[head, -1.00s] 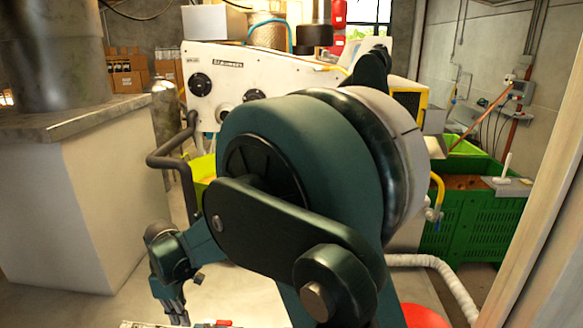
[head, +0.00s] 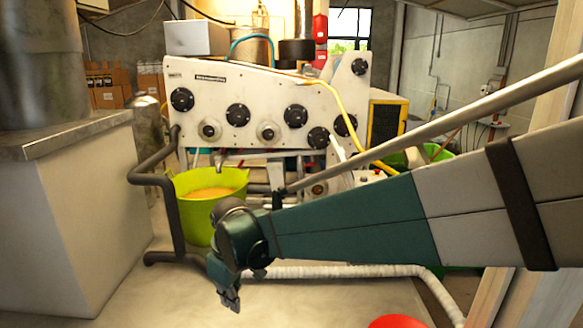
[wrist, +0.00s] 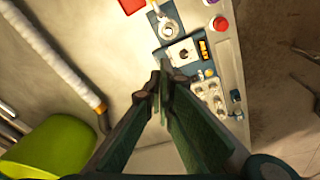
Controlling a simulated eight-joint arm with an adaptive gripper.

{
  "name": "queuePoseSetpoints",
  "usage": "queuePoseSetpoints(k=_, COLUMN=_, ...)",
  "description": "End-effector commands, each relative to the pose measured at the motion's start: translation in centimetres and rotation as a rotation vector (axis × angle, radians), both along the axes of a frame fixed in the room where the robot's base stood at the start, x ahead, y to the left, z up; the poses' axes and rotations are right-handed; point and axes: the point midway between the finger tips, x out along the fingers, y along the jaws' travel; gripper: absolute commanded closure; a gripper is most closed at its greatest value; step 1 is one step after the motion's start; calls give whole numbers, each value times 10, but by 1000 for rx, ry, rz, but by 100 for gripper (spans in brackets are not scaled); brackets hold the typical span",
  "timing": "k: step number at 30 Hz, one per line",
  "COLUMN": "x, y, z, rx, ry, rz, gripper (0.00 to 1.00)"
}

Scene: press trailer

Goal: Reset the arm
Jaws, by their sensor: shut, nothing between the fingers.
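My arm reaches in from the right in the head view, and its forearm slopes slightly down to the left. My gripper (head: 231,300) hangs at the forearm's left end, pointing down above the pale floor. In the wrist view the two dark green fingers of my gripper (wrist: 162,88) meet at their tips, with nothing between them. Beyond the tips lies a pale panel (wrist: 228,62) with buttons and fittings, apart from the fingers as far as I can tell.
A yellow-green bucket (head: 238,182) with orange contents stands behind my gripper, before a white machine (head: 215,85). A dark bent pipe (head: 150,180) and a counter (head: 70,215) are at left. A white hose (head: 340,271) and a red container (head: 397,322) are low down. A wooden post (head: 500,298) stands at right.

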Motion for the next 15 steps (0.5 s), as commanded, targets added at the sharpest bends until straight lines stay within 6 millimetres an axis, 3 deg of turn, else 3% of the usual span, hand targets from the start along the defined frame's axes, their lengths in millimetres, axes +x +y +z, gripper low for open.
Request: queuePoseSetpoints(k=15, x=-20, y=-117, z=48, rx=69, ry=-81, rz=-261, gripper=100)
